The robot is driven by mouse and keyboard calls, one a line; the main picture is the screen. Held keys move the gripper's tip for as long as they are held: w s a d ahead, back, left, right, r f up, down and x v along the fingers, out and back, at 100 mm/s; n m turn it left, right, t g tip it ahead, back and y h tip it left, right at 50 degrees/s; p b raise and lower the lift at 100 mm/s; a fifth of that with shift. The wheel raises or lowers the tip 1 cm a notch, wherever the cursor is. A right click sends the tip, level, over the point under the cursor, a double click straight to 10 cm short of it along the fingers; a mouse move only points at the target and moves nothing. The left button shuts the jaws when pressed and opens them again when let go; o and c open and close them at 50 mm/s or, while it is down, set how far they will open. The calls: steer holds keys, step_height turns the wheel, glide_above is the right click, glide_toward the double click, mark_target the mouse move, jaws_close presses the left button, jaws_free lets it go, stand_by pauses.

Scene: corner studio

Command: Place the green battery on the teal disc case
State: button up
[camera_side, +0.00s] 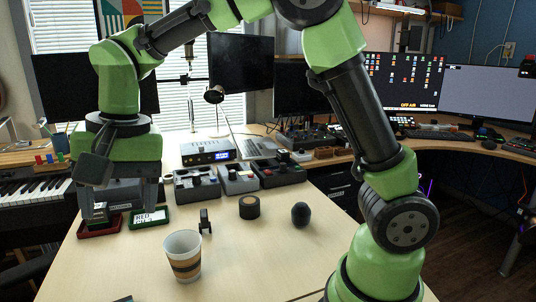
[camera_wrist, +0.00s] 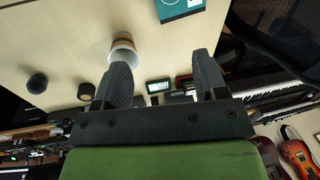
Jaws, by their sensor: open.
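My gripper (camera_side: 119,208) is open, pointing down at the left of the table in the side view. Its fingers stand wide apart in the wrist view (camera_wrist: 162,62), with nothing held between them. A flat dark green item with a white label (camera_side: 150,218) lies by the right finger; it also shows between the fingers in the wrist view (camera_wrist: 158,87). I cannot tell for sure whether it is the green battery. The teal disc case (camera_wrist: 181,9) lies flat at the top edge of the wrist view, partly cut off. I cannot make it out in the side view.
A striped paper cup (camera_side: 183,257) stands near the front. A small black stand (camera_side: 205,222), a dark round tin (camera_side: 249,207) and a dark egg-shaped object (camera_side: 300,214) stand to its right. A red item (camera_side: 100,228) lies under my gripper. Grey device boxes (camera_side: 238,179) line the back.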

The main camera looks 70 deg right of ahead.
steer(key=s+d+r+n+t, duration=0.1)
steer(key=s+d, duration=0.3)
steer(key=s, duration=0.5)
steer(key=s+d+r+n+t, duration=0.2)
steer(key=s+d+r+t, duration=0.2)
steer(key=s, duration=0.4)
steer(key=shift+s+d+r+n+y, duration=0.2)
steer(key=shift+s+d+n+y, duration=0.15)
steer(key=shift+d, duration=0.45)
